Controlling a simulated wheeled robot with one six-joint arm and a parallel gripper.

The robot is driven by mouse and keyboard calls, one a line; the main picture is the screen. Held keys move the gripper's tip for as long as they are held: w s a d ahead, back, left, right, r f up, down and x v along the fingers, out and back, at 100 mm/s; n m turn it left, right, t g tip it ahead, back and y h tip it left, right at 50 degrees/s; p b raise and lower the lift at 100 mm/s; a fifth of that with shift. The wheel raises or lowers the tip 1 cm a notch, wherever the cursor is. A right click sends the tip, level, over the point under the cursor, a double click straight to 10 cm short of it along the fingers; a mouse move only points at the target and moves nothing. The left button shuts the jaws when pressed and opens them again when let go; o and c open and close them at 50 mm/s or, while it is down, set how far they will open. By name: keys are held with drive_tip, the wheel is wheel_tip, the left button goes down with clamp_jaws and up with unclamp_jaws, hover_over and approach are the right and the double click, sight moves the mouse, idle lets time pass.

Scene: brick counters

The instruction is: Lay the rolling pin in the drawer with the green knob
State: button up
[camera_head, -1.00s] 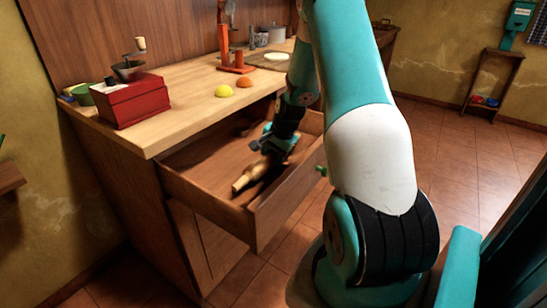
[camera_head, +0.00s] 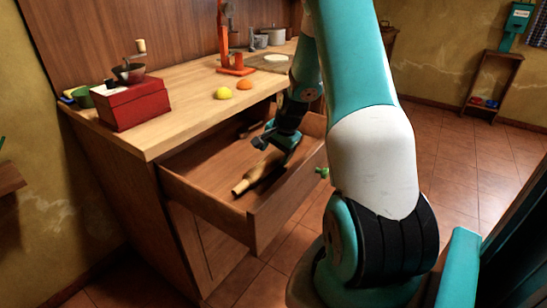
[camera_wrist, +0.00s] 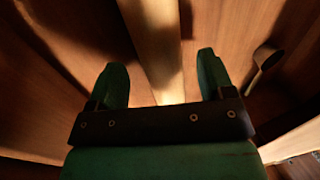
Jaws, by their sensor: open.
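The wooden rolling pin (camera_head: 250,178) lies in the pulled-out drawer (camera_head: 208,199), aslant on its floor. The drawer's green knob (camera_head: 322,172) shows at its front. My gripper (camera_head: 276,149) is open above the pin's far part, which it partly hides. In the wrist view, the pale pin (camera_wrist: 153,45) runs lengthwise between my two spread green fingertips (camera_wrist: 160,75); neither finger visibly presses on it.
A spoon-like utensil (camera_wrist: 263,60) shows to the right in the wrist view. On the counter (camera_head: 185,118) stand a red box grinder (camera_head: 133,103), a yellow (camera_head: 223,93) and an orange (camera_head: 244,84) round thing. The drawer's near left part is bare.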

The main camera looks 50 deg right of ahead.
drive_tip(key=v, duration=0.9)
drive_tip(key=w+a+r+n+y, duration=0.1)
drive_tip(key=a+r+n, duration=0.35)
drive_tip(key=a, duration=0.65)
drive_tip(key=a+r+n+y, duration=0.1)
drive_tip(key=a+r+n, duration=0.3)
drive_tip(key=a, duration=0.7)
drive_tip(key=s+a+r+n+g+y, duration=0.2)
drive_tip(key=s+a+r+n+g, duration=0.1)
drive_tip(key=s+a+n, duration=1.2)
drive_tip(key=s+a+p, duration=0.1)
drive_tip(key=s+a, duration=0.2)
drive_tip(key=a, duration=0.1)
drive_tip(key=shift+a+r+n+g, duration=0.15)
drive_tip(key=shift+a+n+g, duration=0.15)
drive_tip(key=shift+a+n, duration=0.1)
drive_tip(key=shift+w, duration=0.1)
drive_tip(key=shift+c, duration=0.4)
